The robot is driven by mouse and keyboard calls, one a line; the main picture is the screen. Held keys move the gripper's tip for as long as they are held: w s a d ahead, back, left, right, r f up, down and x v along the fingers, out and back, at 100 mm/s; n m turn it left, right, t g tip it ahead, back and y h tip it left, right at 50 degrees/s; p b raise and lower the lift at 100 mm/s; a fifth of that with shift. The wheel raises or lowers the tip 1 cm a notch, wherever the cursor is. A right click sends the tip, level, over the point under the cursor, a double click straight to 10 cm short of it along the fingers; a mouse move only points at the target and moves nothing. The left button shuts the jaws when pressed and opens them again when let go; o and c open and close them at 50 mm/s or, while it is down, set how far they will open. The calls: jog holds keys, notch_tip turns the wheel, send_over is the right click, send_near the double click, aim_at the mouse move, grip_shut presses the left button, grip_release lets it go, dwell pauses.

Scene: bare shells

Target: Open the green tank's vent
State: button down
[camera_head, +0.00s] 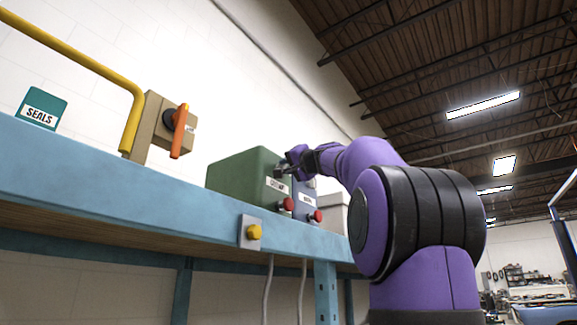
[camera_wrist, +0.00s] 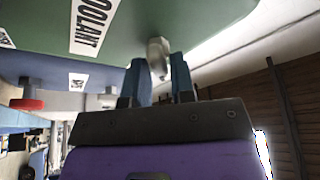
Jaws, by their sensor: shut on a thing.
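The green tank (camera_head: 232,172) stands on the blue bench, with a white label and a red knob (camera_head: 287,204) on its front. In the wrist view the green tank (camera_wrist: 150,20) fills the top, and its label reads "COOLANT". A pale metal vent fitting (camera_wrist: 157,50) sticks out from its face. My gripper (camera_wrist: 160,75) has its two blue-grey fingers on either side of this fitting, shut on it. In the head view my gripper (camera_head: 284,168) is at the tank's upper front. The fitting itself is mostly hidden there.
A blue-grey tank (camera_head: 304,201) with its own red knob (camera_head: 316,216) stands close beside the green one. A yellow button box (camera_head: 252,232) is on the bench edge (camera_head: 190,212). An orange-handled switch box (camera_head: 155,120), yellow pipe (camera_head: 80,58) and "SEALS" box (camera_head: 42,105) are at left.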

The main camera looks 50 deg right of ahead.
jog(key=m+g+h, duration=0.1)
jog(key=m+g, duration=0.1)
jog(key=m, duration=0.3)
jog(key=shift+m+g, duration=0.8)
jog(key=shift+m, duration=1.6)
jog(key=c, duration=1.1)
grip_release()
jog(key=v, duration=1)
jog(key=shift+s+a, duration=0.2)
jog(key=shift+s, duration=0.2)
